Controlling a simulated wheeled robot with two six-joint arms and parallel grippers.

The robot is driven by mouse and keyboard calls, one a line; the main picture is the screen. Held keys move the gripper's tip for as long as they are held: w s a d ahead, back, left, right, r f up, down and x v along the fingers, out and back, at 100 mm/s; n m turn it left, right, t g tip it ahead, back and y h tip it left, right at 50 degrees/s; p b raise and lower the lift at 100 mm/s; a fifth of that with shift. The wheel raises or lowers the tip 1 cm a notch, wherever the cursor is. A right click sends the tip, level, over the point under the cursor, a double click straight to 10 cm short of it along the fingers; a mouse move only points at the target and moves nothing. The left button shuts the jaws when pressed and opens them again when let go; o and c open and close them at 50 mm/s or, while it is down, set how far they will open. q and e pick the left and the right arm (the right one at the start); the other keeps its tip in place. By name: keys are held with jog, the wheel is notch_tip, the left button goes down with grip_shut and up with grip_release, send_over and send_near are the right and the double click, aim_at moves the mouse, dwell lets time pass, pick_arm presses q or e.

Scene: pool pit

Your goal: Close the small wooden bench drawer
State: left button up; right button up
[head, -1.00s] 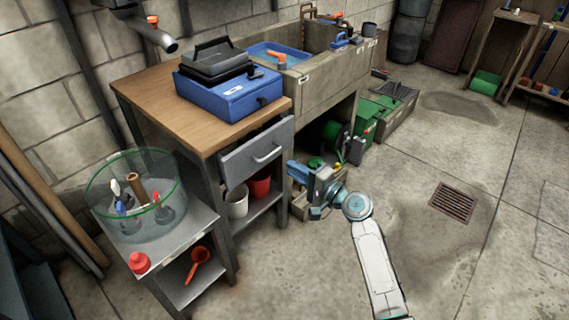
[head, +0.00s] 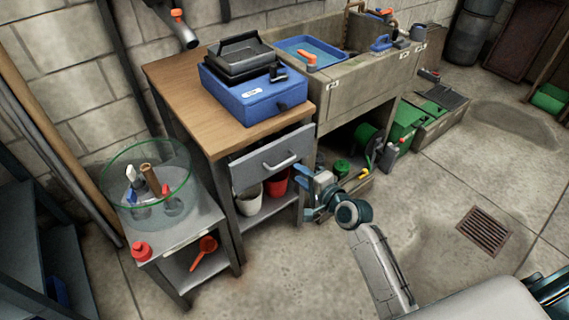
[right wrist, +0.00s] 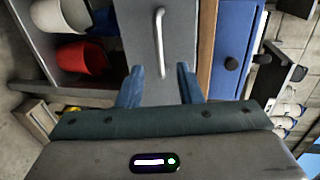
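The bench drawer (head: 250,172) has a grey front and a metal bar handle (head: 280,163). It sits under the wooden bench top, with its front standing partly out from the frame. My right gripper (head: 306,184) is just right of and below the handle in the head view. In the right wrist view the drawer front (right wrist: 184,30) is straight ahead. There the open gripper (right wrist: 158,70) has one finger on each side of the handle's lower end (right wrist: 159,50). I cannot tell whether the fingers touch anything. My left gripper is not in view.
A blue case (head: 252,105) rests on the bench top (head: 180,88). A white bucket (head: 248,202) and a red bucket (head: 276,185) stand below the drawer. A low table (head: 190,232) with a glass bowl stands left. Floor to the right is mostly clear around a drain (head: 484,230).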

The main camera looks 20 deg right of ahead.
jog(key=x, duration=0.7)
jog(key=shift+b, duration=0.3)
jog(key=shift+d, duration=0.15)
grip_shut()
